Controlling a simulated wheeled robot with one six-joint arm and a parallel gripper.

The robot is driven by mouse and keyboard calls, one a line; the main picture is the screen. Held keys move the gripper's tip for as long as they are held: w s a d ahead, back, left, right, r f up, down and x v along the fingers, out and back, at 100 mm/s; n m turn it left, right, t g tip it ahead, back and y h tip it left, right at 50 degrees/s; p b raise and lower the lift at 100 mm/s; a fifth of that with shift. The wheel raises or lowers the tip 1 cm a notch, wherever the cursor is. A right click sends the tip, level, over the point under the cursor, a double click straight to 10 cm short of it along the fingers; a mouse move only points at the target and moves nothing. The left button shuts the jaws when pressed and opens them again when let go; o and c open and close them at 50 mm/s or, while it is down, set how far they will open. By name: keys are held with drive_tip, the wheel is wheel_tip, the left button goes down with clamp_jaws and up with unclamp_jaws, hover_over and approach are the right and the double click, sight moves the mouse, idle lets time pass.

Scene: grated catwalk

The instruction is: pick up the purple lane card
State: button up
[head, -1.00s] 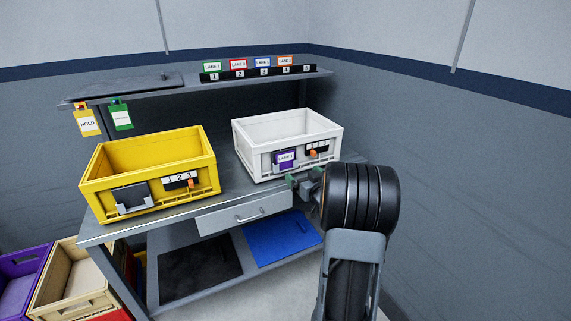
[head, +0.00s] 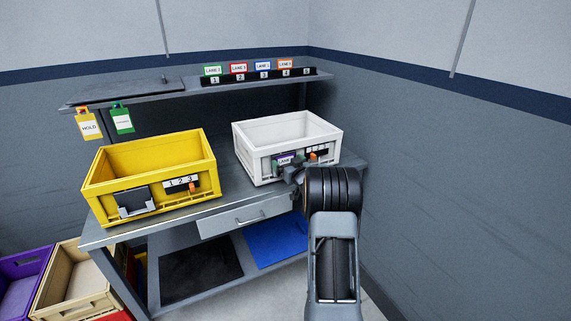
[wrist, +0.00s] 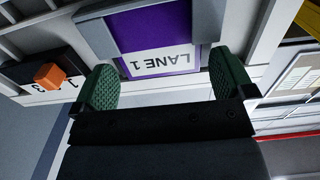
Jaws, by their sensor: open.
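The purple lane card (head: 284,160) sits in a holder on the front of the white crate (head: 264,172). It also shows in the wrist view (wrist: 165,30), upside down, with a white label reading "LANE 1". My gripper (wrist: 163,88) is open, its two green pads on either side of the card's label end, left and right. I cannot tell whether the pads touch the card. In the head view my gripper (head: 284,170) is at the front of the white crate, and partly hides the card.
An orange slider on a number strip (wrist: 48,76) is left of the card in the wrist view. A yellow crate (head: 105,205) stands left on the bench. A shelf (head: 150,97) above bears several other lane cards. A drawer (head: 244,217) lies below the benchtop.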

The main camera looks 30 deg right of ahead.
drive_tip(key=shift+w, duration=0.45)
drive_tip(key=shift+c, duration=0.5)
drive_tip(key=c, duration=0.6)
drive_tip(key=shift+c, duration=0.2)
drive_tip(key=shift+r, duration=0.15)
